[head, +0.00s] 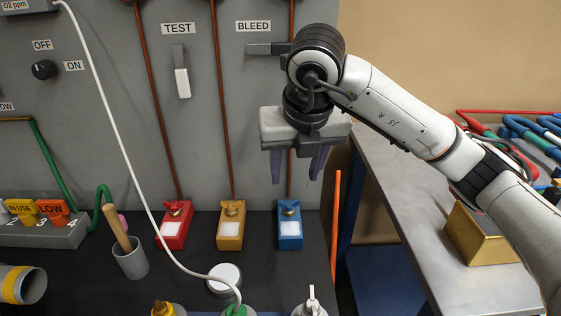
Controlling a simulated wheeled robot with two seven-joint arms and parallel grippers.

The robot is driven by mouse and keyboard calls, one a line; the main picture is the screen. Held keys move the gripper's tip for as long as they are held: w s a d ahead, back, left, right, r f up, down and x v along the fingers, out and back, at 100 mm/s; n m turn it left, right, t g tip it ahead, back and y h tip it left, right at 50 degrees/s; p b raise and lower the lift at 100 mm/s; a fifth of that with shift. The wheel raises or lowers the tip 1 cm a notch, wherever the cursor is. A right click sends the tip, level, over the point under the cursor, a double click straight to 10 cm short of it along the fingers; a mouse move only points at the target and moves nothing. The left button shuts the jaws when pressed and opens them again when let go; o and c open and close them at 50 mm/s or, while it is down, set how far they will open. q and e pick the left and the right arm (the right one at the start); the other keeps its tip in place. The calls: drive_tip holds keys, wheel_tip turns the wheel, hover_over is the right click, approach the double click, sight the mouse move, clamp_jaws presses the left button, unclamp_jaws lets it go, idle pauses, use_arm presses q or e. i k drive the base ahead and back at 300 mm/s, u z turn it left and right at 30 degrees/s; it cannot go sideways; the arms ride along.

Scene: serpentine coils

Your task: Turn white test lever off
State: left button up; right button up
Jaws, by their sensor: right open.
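The white test lever (182,83) is on the grey wall panel under the TEST label (179,29). Its white handle hangs down, tilted slightly from vertical, below a grey mount. My right gripper (296,180) is to the right of the lever and lower, apart from it, in front of the panel's right part. Its two purple fingers point down, open, with nothing between them. My left gripper is not in view.
A BLEED lever (258,49) lies horizontal, partly hidden by my right arm. Red (175,225), yellow (231,225) and blue (290,225) blocks stand below. A white hose (118,150) hangs left of the test lever. A metal table (440,230) is at right.

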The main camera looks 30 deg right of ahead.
sight(181, 77)
drive_tip(key=k, duration=1)
